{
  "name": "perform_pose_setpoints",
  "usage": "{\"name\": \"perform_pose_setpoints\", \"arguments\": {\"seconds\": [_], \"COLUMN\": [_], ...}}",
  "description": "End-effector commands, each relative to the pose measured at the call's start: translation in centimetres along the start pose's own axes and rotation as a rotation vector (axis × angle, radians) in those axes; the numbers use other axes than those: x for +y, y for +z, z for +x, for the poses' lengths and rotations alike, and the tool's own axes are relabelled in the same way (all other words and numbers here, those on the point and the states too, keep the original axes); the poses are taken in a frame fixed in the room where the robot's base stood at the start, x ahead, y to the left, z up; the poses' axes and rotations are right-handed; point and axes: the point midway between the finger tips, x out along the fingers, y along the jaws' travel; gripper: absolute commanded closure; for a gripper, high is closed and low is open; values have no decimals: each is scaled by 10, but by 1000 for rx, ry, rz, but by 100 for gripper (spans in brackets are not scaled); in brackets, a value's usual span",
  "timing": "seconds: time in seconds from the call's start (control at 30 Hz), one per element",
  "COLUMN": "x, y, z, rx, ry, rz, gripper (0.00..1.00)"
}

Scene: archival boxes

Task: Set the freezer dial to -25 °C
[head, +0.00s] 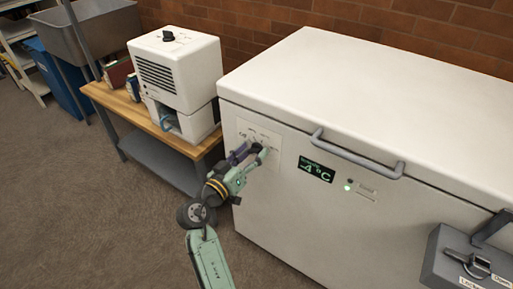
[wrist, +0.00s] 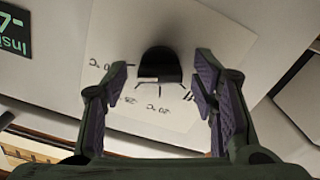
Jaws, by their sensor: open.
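The white chest freezer (head: 340,90) has a display (head: 316,169) on its front that reads -4 °C. A pale dial plate (head: 243,128) with printed marks sits left of the display. The black dial (wrist: 158,65) shows in the wrist view, with tick marks and partly legible temperature labels around it, including one reading -20 °C. My gripper (head: 252,151) is in front of the plate and hides much of the dial in the head view. In the wrist view my gripper (wrist: 163,85) is open, with one finger on each side of the dial and a gap to both.
A handle (head: 358,156) juts from the freezer's front. A grey latched box (head: 470,260) is at the lower right. Left of the freezer, a wooden-topped bench (head: 125,107) carries a white appliance (head: 175,70). A metal sink (head: 85,35) stands farther left. Carpet is clear at the lower left.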

Motion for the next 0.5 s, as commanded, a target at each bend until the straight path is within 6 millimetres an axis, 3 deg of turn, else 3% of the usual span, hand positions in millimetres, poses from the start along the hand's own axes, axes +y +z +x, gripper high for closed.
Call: {"name": "perform_pose_setpoints", "arguments": {"seconds": [0.27,0.5], "x": [0,0], "y": [0,0], "z": [-1,-1], "rx": [0,0], "ry": [-1,0], "rz": [0,0], "gripper": [47,63]}}
